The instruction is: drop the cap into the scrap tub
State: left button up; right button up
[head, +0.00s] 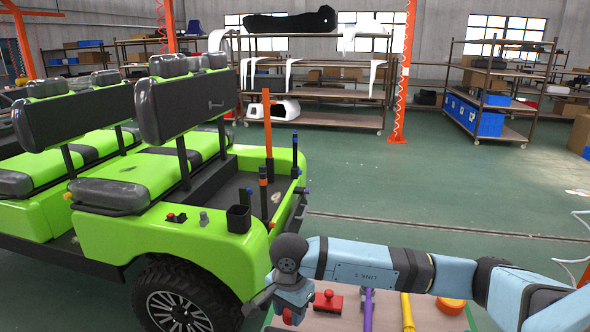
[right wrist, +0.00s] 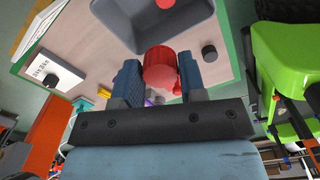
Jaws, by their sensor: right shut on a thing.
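My right gripper (right wrist: 159,78) is shut on a red round cap (right wrist: 160,66), which shows between its two fingers in the right wrist view. A grey tub (right wrist: 127,22) with sloping walls, likely the scrap tub, is beyond the cap at the top of that view. The cap overlaps the tub's near rim in the picture; its height above the tub cannot be told. A small red thing (right wrist: 165,3) shows within the tub. In the head view my right gripper (head: 283,314) is at the bottom, beside the green cart's rear; the tub cannot be made out there. My left gripper is out of view.
The green cart (head: 170,232) stands close to my right gripper on the left. The worktop (head: 385,318) carries a red knobbed block (head: 328,300), a purple tool (head: 368,308) and a yellow tool (head: 407,312). A dark round piece (right wrist: 209,53) and a white card (right wrist: 60,70) lie near the tub.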

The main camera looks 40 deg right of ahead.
notch_tip(320, 180, down, 3)
jog(key=shift+f+b, duration=0.2)
jog(key=shift+b, duration=0.35)
jog(key=shift+f, duration=0.25)
jog(key=o, duration=1.1)
notch_tip(320, 180, up, 14)
send_over(290, 312)
jog(key=shift+a+f, duration=0.1)
jog(key=shift+f, duration=0.05)
